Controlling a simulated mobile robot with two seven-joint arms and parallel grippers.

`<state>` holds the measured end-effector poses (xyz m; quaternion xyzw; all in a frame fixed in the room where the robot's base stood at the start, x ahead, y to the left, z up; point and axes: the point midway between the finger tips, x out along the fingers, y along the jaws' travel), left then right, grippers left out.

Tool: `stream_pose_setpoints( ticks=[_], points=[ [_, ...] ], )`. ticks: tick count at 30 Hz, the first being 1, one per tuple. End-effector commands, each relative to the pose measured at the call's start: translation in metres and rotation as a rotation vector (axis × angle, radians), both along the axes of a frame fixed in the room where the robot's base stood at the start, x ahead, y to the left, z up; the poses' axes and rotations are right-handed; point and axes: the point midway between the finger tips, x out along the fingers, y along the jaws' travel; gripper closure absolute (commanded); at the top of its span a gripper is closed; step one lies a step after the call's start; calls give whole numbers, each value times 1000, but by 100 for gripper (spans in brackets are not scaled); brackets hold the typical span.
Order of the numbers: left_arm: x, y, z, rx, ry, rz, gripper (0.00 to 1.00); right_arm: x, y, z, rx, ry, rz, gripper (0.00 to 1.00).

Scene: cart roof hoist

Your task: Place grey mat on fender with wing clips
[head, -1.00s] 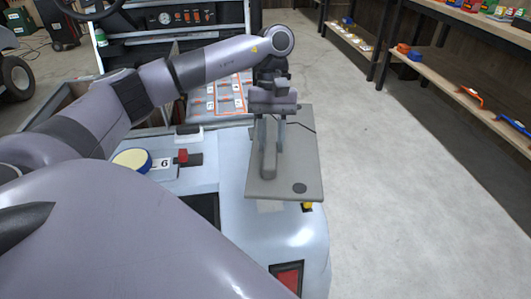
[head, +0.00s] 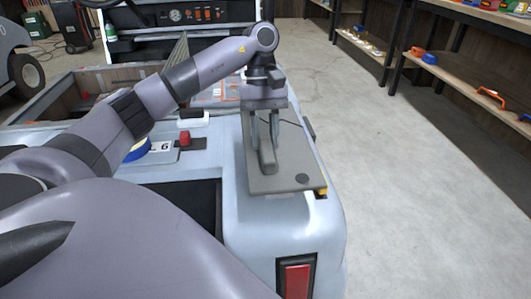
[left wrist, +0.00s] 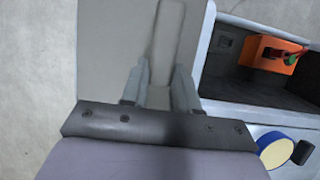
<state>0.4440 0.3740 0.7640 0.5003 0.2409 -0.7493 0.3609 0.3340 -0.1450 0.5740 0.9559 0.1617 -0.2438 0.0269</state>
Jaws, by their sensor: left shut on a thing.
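The grey mat (head: 285,165) is a flat rectangle with a raised bar along its middle and a dark round spot near its near right corner. It lies on or just above the pale blue fender (head: 290,223) of the cart; I cannot tell whether it touches. My left gripper (head: 264,140) points down, its two fingers shut on the bar. In the left wrist view the mat (left wrist: 108,50) and bar show past the gripper (left wrist: 160,85). A dark piece (head: 309,128) and a yellow bit (head: 322,191), perhaps the wing clips, show at the mat's right edge. My right gripper is not in view.
A red tail light (head: 297,279) is below the mat. Left are a dark opening (head: 185,200), a red block (head: 184,138) and a blue-rimmed yellow disc (head: 137,151). The floor (head: 420,190) right of the cart is clear. Shelves (head: 480,90) stand beyond.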

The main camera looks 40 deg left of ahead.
Motion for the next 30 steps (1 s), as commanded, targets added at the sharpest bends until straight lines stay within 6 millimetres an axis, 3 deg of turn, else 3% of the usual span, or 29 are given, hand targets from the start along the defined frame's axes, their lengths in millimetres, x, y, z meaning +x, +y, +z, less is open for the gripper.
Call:
stream_pose_setpoints(
  ticks=[1, 3, 13, 19, 30],
  points=[
    [0, -1, -19, -3, 0, -1, 100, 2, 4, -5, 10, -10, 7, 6],
    [0, -1, -31, -3, -1, -3, 100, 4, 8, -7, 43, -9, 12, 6],
    [0, 0, -55, -1, -3, -1, 100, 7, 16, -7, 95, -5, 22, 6],
    [0, 0, -84, -1, -1, -1, 100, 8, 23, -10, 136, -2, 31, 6],
    [1, 0, -90, -1, -4, -2, 100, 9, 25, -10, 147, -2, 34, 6]
  ],
)
